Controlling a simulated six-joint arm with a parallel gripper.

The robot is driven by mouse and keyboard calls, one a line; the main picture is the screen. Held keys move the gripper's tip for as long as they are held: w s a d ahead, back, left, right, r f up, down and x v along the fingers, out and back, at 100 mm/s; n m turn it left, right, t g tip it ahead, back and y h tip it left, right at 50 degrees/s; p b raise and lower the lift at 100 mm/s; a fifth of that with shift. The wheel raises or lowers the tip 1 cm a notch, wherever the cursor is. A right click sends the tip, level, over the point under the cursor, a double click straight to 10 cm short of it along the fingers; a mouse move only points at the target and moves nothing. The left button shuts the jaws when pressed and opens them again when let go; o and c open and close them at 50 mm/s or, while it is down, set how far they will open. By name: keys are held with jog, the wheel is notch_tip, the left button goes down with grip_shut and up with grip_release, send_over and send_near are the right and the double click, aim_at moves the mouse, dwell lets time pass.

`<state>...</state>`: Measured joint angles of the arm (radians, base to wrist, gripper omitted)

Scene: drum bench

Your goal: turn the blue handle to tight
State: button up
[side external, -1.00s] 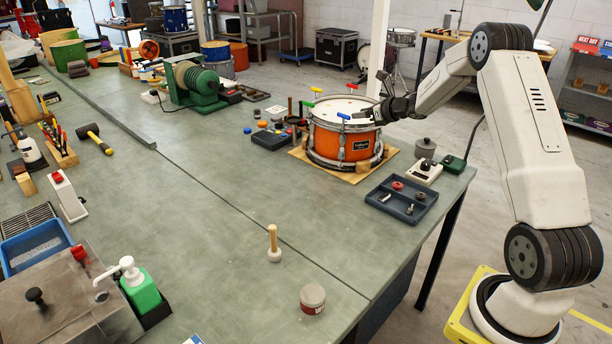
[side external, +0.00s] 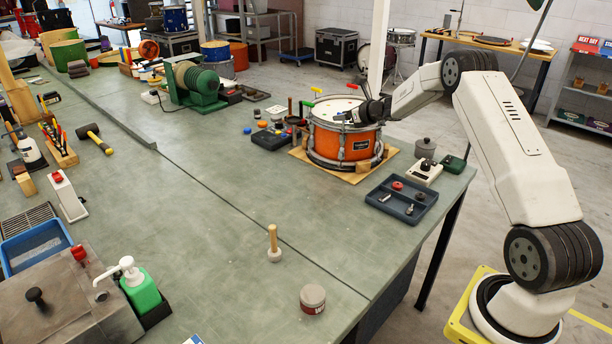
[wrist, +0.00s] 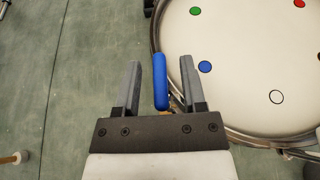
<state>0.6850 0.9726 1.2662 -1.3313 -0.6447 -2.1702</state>
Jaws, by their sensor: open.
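The blue handle (wrist: 160,82) is a rounded bar at the drum's rim in the wrist view. It lies between the two open fingers of my gripper (wrist: 160,85), with a gap on each side, the left finger's being hard to judge in depth. In the side view my gripper (side external: 352,115) is over the near right part of the orange drum's (side external: 330,146) rim and hides most of the blue handle. The white drumhead (wrist: 245,55) carries coloured dots, a blue one near the blue handle.
The drum sits on a wooden board (side external: 300,154). A dark parts tray (side external: 425,208) lies in front.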

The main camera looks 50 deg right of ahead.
jog(key=shift+c, duration=0.2)
grip_shut()
jog(key=shift+w+r+m+g+h, duration=0.1)
jog(key=shift+r+m+g+h, duration=0.05)
jog(key=shift+m+h, duration=0.75)
jog(key=shift+w+r+m+g+h, duration=0.1)
jog(key=shift+m+g+h, duration=0.05)
jog(key=shift+m+h, duration=0.7)
jog(key=shift+s+m+g+h, duration=0.1)
jog(key=shift+m+g+h, duration=0.2)
jog(key=shift+m+h, duration=0.55)
jog(key=shift+c, duration=0.5)
grip_release()
jog(key=shift+o, duration=0.7)
jog(key=shift+f, duration=0.15)
